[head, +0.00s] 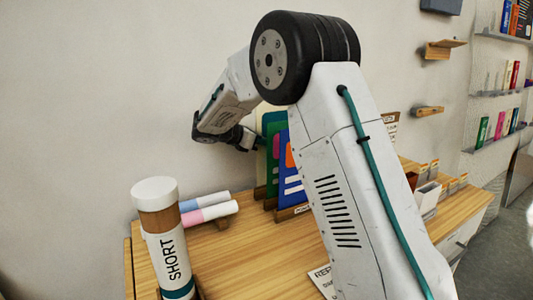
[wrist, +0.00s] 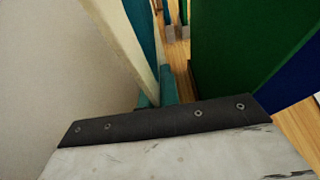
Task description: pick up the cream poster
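The cream poster (head: 262,125) shows in the head view as a narrow pale strip, mostly hidden behind a green poster (head: 272,140). In the wrist view a cream board (wrist: 122,50) with a teal area stands upright at upper left. The green poster (wrist: 235,45) fills the right of that view. My gripper (head: 252,142) is at the left edge of the posters, partly hidden by them. In the wrist view my gripper (wrist: 158,92) has teal finger parts close beside the lower end of the cream board. I cannot tell whether they touch or grip it.
A blue poster (head: 290,168) stands in front of the green one. The wall (head: 100,100) is close behind. Small boxes (head: 427,195) stand at right.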

